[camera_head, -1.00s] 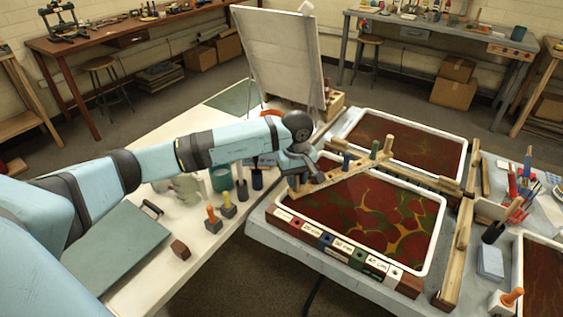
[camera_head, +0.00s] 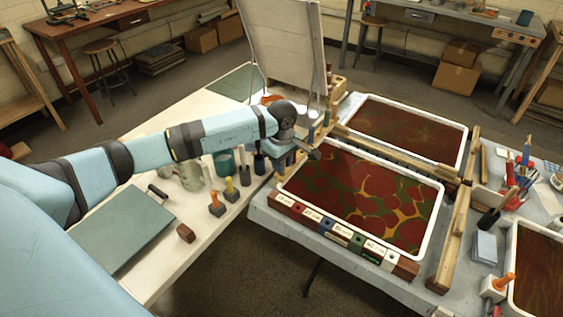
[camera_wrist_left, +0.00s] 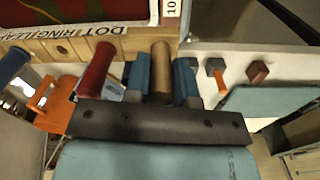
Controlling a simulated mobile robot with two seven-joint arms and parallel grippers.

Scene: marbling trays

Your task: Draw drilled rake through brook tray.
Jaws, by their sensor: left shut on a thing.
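My left gripper (camera_head: 290,150) is at the left rear corner of the near tray (camera_head: 442,217), which holds red, green and yellow marbling. I cannot read which tray is the brook one. In the left wrist view its blue fingers (camera_wrist_left: 162,80) are shut on a plain wooden peg (camera_wrist_left: 161,62) of the drilled rake. In the head view the rake (camera_head: 318,135) is foreshortened and partly hidden by the gripper. Its height over the tray is unclear.
A labelled strip with coloured blocks (camera_head: 327,226) runs along the near tray's front. A second tray (camera_head: 465,140) lies behind a wooden rail (camera_head: 395,157). Stamps (camera_head: 231,191) and a green board (camera_head: 118,228) occupy the white table at left. An upright panel (camera_head: 285,55) stands behind.

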